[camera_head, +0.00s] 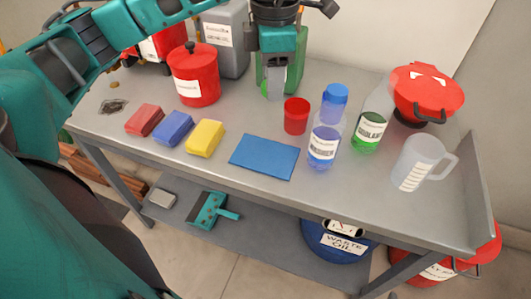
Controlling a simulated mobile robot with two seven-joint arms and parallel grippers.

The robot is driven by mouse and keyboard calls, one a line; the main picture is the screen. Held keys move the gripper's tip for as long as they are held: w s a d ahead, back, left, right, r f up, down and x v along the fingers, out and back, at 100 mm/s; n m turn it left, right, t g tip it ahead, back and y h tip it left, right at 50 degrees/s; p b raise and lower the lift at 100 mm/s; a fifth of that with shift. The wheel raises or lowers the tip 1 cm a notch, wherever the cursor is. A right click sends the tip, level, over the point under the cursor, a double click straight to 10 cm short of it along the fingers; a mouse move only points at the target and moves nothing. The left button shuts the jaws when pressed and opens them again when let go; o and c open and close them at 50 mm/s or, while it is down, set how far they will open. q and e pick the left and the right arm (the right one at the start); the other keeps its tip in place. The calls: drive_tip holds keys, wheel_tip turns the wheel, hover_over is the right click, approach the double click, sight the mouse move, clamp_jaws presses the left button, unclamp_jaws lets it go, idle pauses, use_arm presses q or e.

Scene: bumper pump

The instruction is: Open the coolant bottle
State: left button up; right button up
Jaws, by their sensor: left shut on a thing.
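The coolant bottle (370,131) stands upright at the right of the bench. It is clear, with green liquid and a white label. I see no cap on it, but its top is hard to make out against the red container behind. My left gripper (274,90) points down in front of a green canister (296,72), to the left of the bottle and apart from it. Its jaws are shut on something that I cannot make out. My right gripper is not in view.
A blue-capped bottle (324,142) and a red cup (296,116) stand between gripper and coolant bottle. A blue mat (264,157) lies in front, bare.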

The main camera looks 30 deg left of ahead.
sight(265, 155)
use_arm(q)
drive_tip(key=n, duration=0.2)
drive_tip(key=a+n, duration=0.1)
drive_tip(key=n, duration=0.2)
drive_tip(key=r+n, duration=0.1)
drive_tip(key=n, duration=0.1)
drive_tip(key=shift+a+n+b, duration=0.25)
drive_tip(key=shift+n+b, duration=0.05)
wheel_tip(265, 155, down, 20)
drive_tip(key=shift+s+r+b, duration=0.1)
drive_tip(key=shift+b, duration=0.35)
drive_tip(key=o, duration=1.2)
drive_tip(key=shift+c, duration=0.2)
